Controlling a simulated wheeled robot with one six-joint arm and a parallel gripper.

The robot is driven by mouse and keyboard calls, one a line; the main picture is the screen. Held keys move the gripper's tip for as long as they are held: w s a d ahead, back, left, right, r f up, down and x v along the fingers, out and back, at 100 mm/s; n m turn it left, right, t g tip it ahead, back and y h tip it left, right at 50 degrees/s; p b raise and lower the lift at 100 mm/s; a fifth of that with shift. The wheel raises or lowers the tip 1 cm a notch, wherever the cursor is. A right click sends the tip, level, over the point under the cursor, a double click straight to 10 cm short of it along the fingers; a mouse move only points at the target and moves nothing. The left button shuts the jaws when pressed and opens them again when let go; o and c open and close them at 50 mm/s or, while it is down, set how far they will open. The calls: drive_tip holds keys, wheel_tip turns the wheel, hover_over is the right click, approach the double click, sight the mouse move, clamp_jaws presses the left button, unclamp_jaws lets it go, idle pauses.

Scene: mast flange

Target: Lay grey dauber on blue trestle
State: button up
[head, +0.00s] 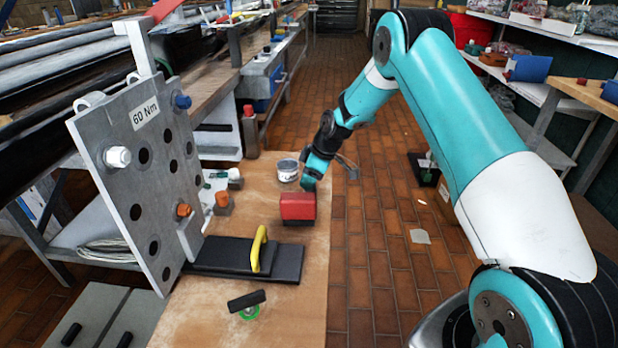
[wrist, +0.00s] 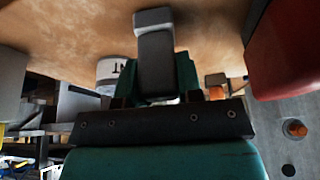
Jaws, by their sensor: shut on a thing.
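In the wrist view my gripper (wrist: 155,98) is shut on a grey piece with a blocky end, which I take as the grey dauber (wrist: 154,60). Its held part is hidden between the jaws, with a teal block behind it. In the head view my wrist is at the far right edge of the wooden bench, near the red block, and only small grey parts show beside it.
The bench (head: 205,325) holds the red block (head: 297,207), a white can (head: 288,171), a black board (head: 285,266) with a yellow handle (head: 258,248), and a black bar (head: 246,300) over a green ring. A grey flange plate (head: 125,180) stands at left.

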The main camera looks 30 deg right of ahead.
drive_tip(key=shift+f, duration=0.1)
drive_tip(key=o, duration=1)
drive_tip(key=shift+f, duration=0.1)
drive_tip(key=v, duration=1.7)
drive_tip(key=s+a+r+m+g, duration=0.1)
drive_tip(key=s+a+r, duration=0.3)
drive_tip(key=s+a, duration=0.3)
drive_tip(key=s+a+r, duration=0.4)
drive_tip(key=a, duration=0.5)
drive_tip(key=s+a+r+m+g, duration=0.1)
drive_tip(key=s+a, duration=0.4)
drive_tip(key=s, duration=0.7)
drive_tip(key=s+a+m+g, duration=0.1)
drive_tip(key=s+a, duration=0.3)
drive_tip(key=s, duration=0.8)
drive_tip(key=shift+y, duration=0.4)
wheel_tip(320, 180, up, 13)
drive_tip(key=p, duration=1.3)
drive_tip(key=shift+w+f+p, duration=0.1)
drive_tip(key=shift+w+p, duration=0.1)
drive_tip(key=shift+p, duration=0.15)
